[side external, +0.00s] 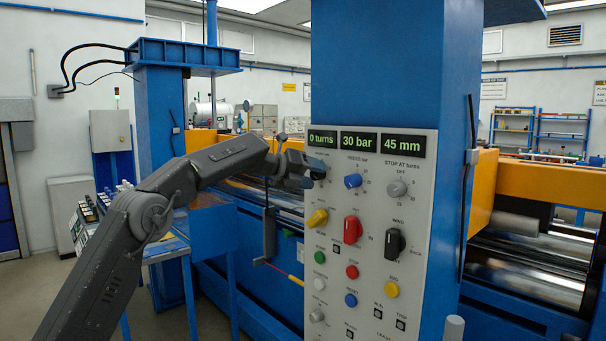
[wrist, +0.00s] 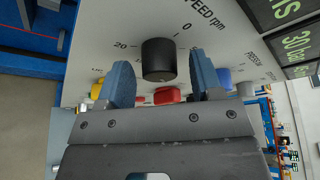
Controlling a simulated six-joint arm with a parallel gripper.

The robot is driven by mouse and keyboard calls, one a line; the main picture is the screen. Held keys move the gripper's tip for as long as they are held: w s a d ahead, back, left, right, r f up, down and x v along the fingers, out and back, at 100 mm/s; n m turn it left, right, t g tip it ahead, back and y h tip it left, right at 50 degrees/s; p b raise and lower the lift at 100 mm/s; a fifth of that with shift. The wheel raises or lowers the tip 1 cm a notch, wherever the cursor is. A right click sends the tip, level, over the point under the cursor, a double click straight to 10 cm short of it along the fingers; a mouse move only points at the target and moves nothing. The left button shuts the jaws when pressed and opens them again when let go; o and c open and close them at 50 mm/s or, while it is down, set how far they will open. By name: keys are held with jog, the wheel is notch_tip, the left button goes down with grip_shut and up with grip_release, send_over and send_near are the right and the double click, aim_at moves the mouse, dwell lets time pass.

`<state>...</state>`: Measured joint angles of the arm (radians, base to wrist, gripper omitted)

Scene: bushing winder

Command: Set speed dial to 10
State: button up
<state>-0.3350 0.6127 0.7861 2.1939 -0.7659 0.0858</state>
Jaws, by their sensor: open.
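The speed dial (wrist: 159,59) is a black round knob on the grey panel, under the label "SPEED rpm" in the wrist view. Marks "0" and "20" show around its far side; I cannot make out where its pointer sits. My gripper (wrist: 162,78) is open, with one blue finger on each side of the dial and a visible gap to each. In the side external view my gripper (side external: 312,172) is at the panel's upper left and hides the speed dial. The displays (side external: 367,142) read 0 turns, 30 bar and 45 mm.
The panel (side external: 424,190) also carries a blue pressure knob (side external: 353,181), a grey stop knob (side external: 397,188), a yellow knob (side external: 317,218), a red knob (side external: 352,229), a black wind knob (side external: 395,242) and several push buttons. The blue knob is close to my gripper's right.

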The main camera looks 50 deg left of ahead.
jog(key=v, duration=1.3)
jog(key=shift+s, duration=0.3)
jog(key=shift+r, duration=0.1)
jog(key=s+d+r+n+t+y, duration=0.5)
jog(key=d+n, duration=0.4)
jog(key=n, duration=0.4)
jog(key=s+d+f+n+g, duration=0.4)
jog(key=s+d+f+n, duration=0.1)
jog(key=s+f, duration=0.3)
jog(key=s+d+f+n+g, duration=0.5)
jog(key=s+f, duration=0.4)
jog(key=s+d+f+n+g, duration=0.4)
jog(key=s+f+n, duration=0.2)
jog(key=s+f, duration=0.2)
jog(key=shift+s+d+f+g+h, duration=0.3)
jog(key=shift+s+d+f, duration=0.1)
jog(key=shift+s, duration=0.35)
